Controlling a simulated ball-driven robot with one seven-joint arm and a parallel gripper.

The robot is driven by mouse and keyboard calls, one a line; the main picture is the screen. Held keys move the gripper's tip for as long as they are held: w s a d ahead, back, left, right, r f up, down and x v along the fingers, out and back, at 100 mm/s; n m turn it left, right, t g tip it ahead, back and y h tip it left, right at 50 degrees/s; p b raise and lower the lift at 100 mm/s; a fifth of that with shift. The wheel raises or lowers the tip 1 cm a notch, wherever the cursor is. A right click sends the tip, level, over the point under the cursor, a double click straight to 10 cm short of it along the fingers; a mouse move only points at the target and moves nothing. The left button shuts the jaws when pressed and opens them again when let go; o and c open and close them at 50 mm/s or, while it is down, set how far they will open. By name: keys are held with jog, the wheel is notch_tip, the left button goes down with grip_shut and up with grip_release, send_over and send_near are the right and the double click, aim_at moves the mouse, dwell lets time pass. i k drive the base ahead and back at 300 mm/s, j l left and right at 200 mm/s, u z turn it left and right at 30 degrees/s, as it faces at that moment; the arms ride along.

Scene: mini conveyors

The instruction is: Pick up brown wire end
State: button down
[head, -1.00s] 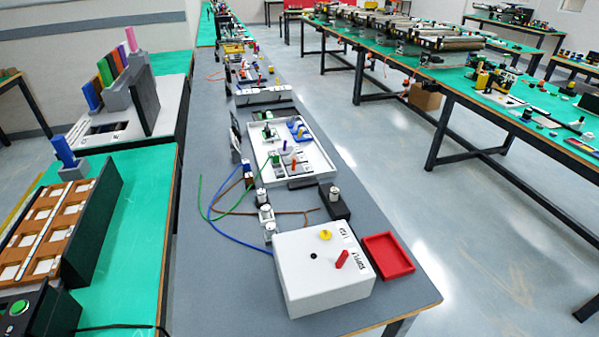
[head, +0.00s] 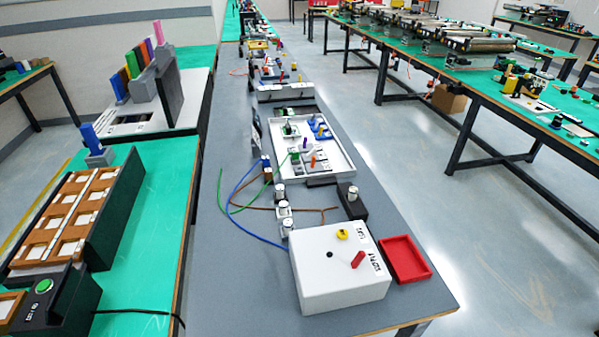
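A thin brown wire (head: 260,208) lies on the grey bench (head: 225,265), behind the white box. It curves from near small parts beside the white tray and runs right past several small silver-topped posts (head: 283,208). Its right part (head: 322,209) shows as a thin forked line close to a black block with a silver knob (head: 352,207). Which tip is the free end is too small to tell. A blue wire (head: 232,222) and a green wire (head: 219,190) curve beside it on the left. My gripper is not in view.
A white box (head: 325,285) with yellow and red knobs and an open red tray (head: 405,261) stand at the bench's near end. A white tray (head: 343,172) of parts lies behind. A green-topped table (head: 130,240) stands left. Floor is free on the right (head: 480,230).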

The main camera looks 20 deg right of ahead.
aim_at(268, 172)
jog(key=i+j+u, duration=0.2)
jog(key=i, duration=0.3)
jog(key=i+j+u, duration=0.2)
jog(key=i, duration=0.3)
jog(key=i+l+u, duration=0.2)
jog(key=i, duration=0.3)
jog(key=i+l+u, duration=0.2)
jog(key=i+l, duration=0.2)
